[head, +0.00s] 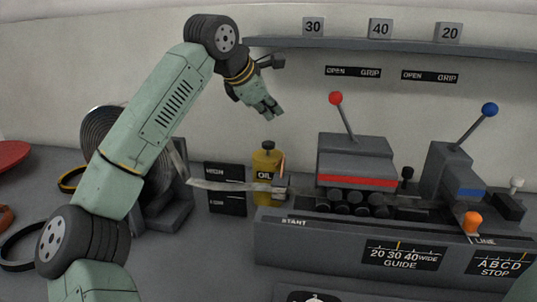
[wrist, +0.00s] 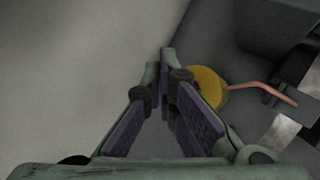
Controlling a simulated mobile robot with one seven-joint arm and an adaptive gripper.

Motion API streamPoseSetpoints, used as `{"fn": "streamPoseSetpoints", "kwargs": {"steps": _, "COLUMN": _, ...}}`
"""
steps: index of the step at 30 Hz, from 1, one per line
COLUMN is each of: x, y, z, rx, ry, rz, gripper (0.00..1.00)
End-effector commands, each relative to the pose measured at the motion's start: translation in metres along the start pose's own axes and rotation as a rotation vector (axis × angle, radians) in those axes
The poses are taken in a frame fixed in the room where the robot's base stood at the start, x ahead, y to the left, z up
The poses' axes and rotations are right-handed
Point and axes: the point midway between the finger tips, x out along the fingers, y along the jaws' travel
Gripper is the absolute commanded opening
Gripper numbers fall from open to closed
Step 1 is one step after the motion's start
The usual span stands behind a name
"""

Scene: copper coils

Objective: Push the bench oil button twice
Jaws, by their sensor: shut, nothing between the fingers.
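The yellow oil can (head: 265,165), labelled OIL, stands upright on the bench left of the red-lever machine. A black button cap (head: 268,146) tops it, and a thin copper-coloured spout (head: 282,164) rises at its right side. My gripper (head: 274,112) is shut and empty, pointing down, above the cap and apart from it in the head view. In the wrist view the shut fingertips (wrist: 160,62) lie left of the yellow can (wrist: 208,84), whose spout (wrist: 265,90) points right. A finger partly covers the can there, and I cannot make out the cap.
The machine with the red-knobbed lever (head: 336,99) stands right of the can, and a blue-knobbed lever (head: 489,110) is further right. A metal strip (head: 225,185) runs from the coil (head: 100,135) past the can's front. A shelf (head: 350,45) with number blocks is above.

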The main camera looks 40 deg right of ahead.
Motion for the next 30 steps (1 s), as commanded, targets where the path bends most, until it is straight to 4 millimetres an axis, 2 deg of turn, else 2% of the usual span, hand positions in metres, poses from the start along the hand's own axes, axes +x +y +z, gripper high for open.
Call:
{"fn": "streamPoseSetpoints", "kwargs": {"steps": 1, "x": 0.012, "y": -0.009, "z": -0.007, "rx": 0.0, "ry": -0.002, "rz": -0.001, "gripper": 0.0}}
{"fn": "streamPoseSetpoints", "kwargs": {"steps": 3, "x": 0.019, "y": -0.014, "z": -0.013, "rx": 0.0, "ry": -0.002, "rz": -0.002, "gripper": 0.0}}
{"fn": "streamPoseSetpoints", "kwargs": {"steps": 9, "x": 0.029, "y": -0.021, "z": -0.022, "rx": 0.0, "ry": 0.0, "rz": 0.0, "gripper": 0.0}}
{"fn": "streamPoseSetpoints", "kwargs": {"steps": 30, "x": 0.031, "y": -0.022, "z": -0.022, "rx": 0.0, "ry": 0.0, "rz": 0.0, "gripper": 0.0}}
